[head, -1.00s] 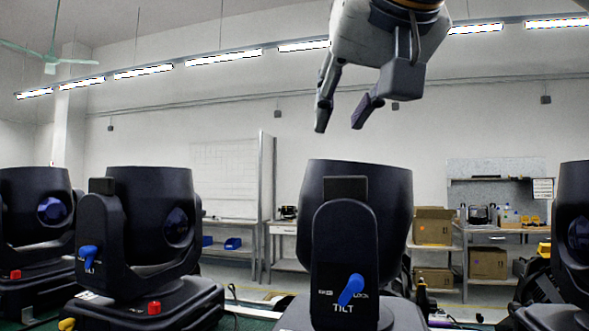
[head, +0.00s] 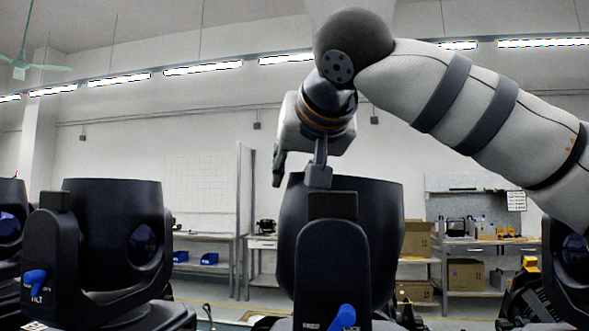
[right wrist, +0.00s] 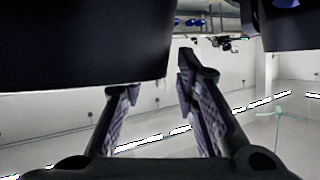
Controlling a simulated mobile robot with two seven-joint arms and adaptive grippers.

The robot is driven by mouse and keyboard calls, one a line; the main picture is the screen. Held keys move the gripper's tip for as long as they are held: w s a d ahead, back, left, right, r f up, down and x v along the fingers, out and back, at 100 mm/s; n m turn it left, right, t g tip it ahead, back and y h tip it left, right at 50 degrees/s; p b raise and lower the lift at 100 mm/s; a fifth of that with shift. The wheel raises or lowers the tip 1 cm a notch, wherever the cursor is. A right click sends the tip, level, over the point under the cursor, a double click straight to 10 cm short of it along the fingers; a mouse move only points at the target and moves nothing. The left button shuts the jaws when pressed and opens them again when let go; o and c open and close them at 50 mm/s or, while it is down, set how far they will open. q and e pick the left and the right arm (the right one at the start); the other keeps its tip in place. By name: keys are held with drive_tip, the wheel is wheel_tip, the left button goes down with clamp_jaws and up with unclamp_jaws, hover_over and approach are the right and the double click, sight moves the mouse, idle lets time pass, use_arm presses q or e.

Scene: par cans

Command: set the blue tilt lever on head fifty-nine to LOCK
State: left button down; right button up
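A black moving head (head: 333,255) stands in the middle of the head view. Its blue tilt lever (head: 343,318) is low on the near face and partly cut off by the bottom edge. The visible part leans slightly right. No head number is readable, so I cannot tell which is fifty-nine. My right gripper (head: 298,180) is at the top of this middle head, well above the lever. In the right wrist view, its fingers (right wrist: 160,85) are apart with nothing between them, and a dark body (right wrist: 85,40) fills the upper left. My left gripper is not in view.
Another black head (head: 112,240) with its own blue lever (head: 35,280) stands at left. More heads show at the far left and right edge (head: 573,265). My right arm crosses the upper right. Behind are a bench (head: 490,241) and cardboard boxes (head: 465,274).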

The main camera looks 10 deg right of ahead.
clamp_jaws()
drive_tip(key=shift+w+a+f+n+g+h, duration=0.2)
drive_tip(key=shift+a+f+n+h, duration=0.05)
drive_tip(key=shift+a, duration=0.15)
drive_tip(key=shift+w+a+f+n+g+h, duration=0.15)
drive_tip(key=shift+a+f+n+g+h, duration=0.1)
drive_tip(key=shift+a, duration=0.15)
drive_tip(key=shift+f, duration=0.1)
unclamp_jaws()
